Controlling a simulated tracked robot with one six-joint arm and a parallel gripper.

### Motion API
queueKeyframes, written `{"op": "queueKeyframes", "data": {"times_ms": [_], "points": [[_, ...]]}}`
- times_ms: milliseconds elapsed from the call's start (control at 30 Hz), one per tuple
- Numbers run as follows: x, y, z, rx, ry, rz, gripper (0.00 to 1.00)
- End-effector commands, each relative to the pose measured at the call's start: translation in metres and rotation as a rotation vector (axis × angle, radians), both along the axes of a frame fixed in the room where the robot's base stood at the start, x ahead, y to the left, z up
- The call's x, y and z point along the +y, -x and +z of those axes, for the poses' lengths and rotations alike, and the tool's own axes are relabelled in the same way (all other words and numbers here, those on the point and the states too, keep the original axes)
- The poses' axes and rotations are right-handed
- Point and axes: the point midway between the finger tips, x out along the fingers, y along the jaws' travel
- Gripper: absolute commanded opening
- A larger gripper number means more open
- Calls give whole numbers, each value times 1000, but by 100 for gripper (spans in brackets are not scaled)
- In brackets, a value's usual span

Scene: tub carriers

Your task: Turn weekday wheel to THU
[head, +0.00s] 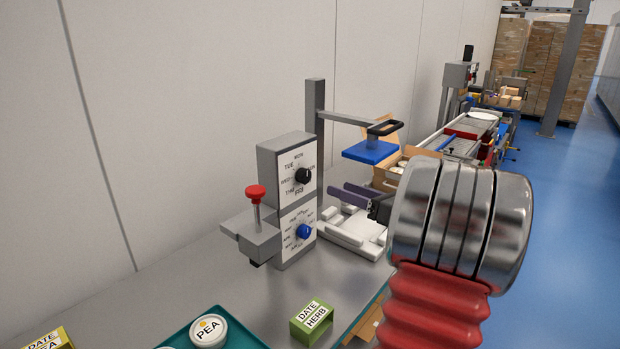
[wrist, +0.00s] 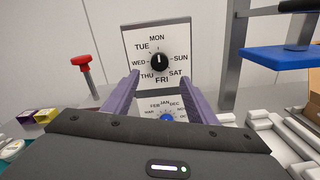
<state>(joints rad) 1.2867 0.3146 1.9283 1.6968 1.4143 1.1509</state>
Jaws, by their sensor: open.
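The weekday wheel is a black knob (wrist: 159,62) on a white dial with day names around it; it also shows in the head view (head: 303,176). In the wrist view a pale mark on the knob appears to point up towards MON; THU is at its lower left. My gripper (wrist: 162,74) is open, its two purple fingers on either side of the lower dial area, with nothing between them. In the head view my gripper (head: 339,191) is to the right of the grey box (head: 271,171), apart from the knob.
A blue month knob (head: 304,231) sits below the weekday dial. A red-topped lever (head: 256,194) stands at the box's left. A blue pad on an arm (head: 370,152) and white blocks (head: 345,236) are to the right.

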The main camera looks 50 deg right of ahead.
Motion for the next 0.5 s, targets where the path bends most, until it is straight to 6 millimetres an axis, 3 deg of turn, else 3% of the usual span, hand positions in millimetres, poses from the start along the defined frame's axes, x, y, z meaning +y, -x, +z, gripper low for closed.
{"op": "queueKeyframes", "data": {"times_ms": [500], "points": [[8, -79, 0, 0, 0, 4, 52]]}}
